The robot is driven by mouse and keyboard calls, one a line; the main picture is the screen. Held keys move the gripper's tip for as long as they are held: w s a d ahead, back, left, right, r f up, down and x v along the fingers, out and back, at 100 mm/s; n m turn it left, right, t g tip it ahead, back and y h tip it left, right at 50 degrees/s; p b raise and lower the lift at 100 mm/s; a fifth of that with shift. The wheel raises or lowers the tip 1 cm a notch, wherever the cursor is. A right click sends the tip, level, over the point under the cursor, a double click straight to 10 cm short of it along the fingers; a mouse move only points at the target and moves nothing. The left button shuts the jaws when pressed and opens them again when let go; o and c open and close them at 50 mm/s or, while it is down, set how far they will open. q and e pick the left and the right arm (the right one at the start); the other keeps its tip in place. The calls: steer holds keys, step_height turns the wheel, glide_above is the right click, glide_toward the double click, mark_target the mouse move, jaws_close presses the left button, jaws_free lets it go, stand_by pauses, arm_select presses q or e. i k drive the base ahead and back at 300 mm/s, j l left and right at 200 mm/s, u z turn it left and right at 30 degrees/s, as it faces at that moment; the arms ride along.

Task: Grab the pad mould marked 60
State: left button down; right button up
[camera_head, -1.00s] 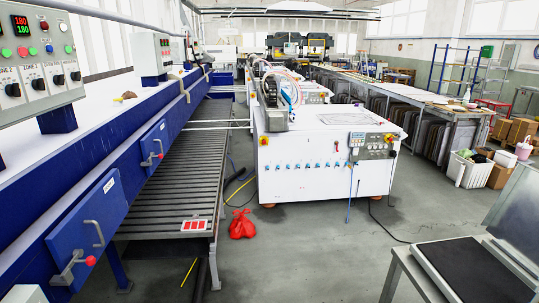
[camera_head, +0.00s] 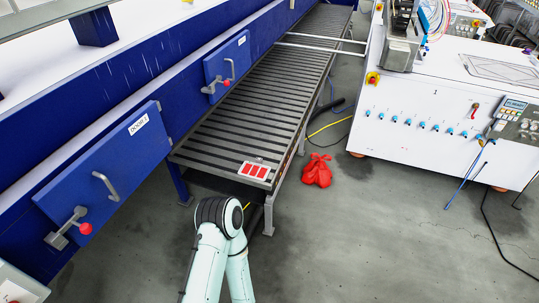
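I cannot make out a pad mould marked 60 in the head view. A small pale plate with red blocks (camera_head: 255,170) lies at the near end of the roller conveyor (camera_head: 262,112); no number on it can be read. One of my arms shows at the bottom, left of the middle, with a dark joint below the conveyor's near end. Neither gripper is in view.
A blue machine with doors (camera_head: 118,160) and protruding handles runs along the left. A red bag (camera_head: 317,171) lies on the floor beside the conveyor. A white control cabinet (camera_head: 440,120) stands at right, with cables on the floor.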

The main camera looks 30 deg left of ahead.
mark_target(257, 171)
steer(key=i, duration=1.65)
steer(key=i+u, duration=0.2)
steer(key=i, duration=0.2)
steer(key=i+l+u, duration=0.2)
steer(key=i, duration=0.2)
steer(key=i+l+u, duration=0.2)
steer(key=i, duration=0.2)
steer(key=u, duration=1.75)
